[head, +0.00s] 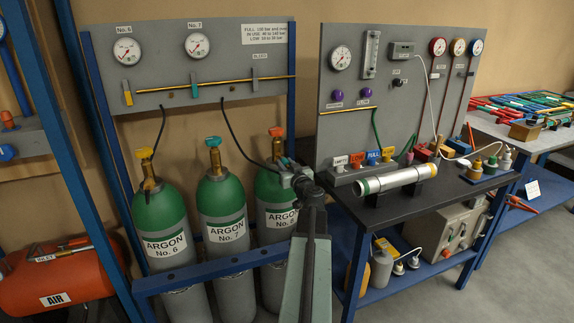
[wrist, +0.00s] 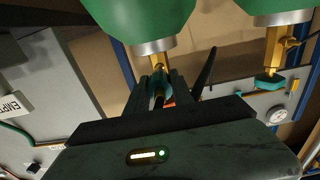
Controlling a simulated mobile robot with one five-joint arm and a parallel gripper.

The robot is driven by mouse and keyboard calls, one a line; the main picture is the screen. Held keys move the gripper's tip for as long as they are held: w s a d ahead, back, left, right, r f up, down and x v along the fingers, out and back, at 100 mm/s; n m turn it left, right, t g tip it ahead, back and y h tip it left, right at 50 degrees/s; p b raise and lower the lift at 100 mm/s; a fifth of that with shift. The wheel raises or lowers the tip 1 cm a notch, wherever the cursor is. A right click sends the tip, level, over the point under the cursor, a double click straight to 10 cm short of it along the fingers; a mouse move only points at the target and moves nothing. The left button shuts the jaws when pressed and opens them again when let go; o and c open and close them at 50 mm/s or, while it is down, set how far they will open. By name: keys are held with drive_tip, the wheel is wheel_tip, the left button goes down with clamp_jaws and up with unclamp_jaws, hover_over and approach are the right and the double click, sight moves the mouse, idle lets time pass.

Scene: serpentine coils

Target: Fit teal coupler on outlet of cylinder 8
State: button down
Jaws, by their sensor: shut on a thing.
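Cylinder 8 (head: 268,188) is the green-shouldered argon bottle at the right of the row, its label partly hidden by my arm. Its brass valve (head: 277,150) has an orange-red handwheel (head: 276,131). My gripper (head: 290,172) is at the front right of this valve. In the wrist view the cylinder (wrist: 140,15) hangs at the top, with its valve (wrist: 162,64) just beyond my fingers (wrist: 161,88). The fingers are shut around the end of a black hose (head: 243,147). The teal coupler itself is not clearly distinguishable, and I cannot tell whether it touches the outlet.
Cylinder 7 (head: 220,192), with a teal handwheel (head: 213,141), stands close at left; cylinder 6 (head: 158,212) is beyond it. A blue rail (head: 215,268) crosses in front. At right, a dark bench (head: 440,196) holds a metal tube (head: 395,180) and small coloured fittings.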

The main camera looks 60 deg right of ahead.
drive_tip(key=shift+w+d, duration=0.1)
drive_tip(key=shift+w, duration=0.05)
drive_tip(key=shift+x, duration=0.8)
drive_tip(key=shift+w+d, duration=0.3)
drive_tip(key=c, duration=1)
unclamp_jaws()
drive_tip(key=shift+w, duration=0.1)
drive_tip(key=v, duration=0.8)
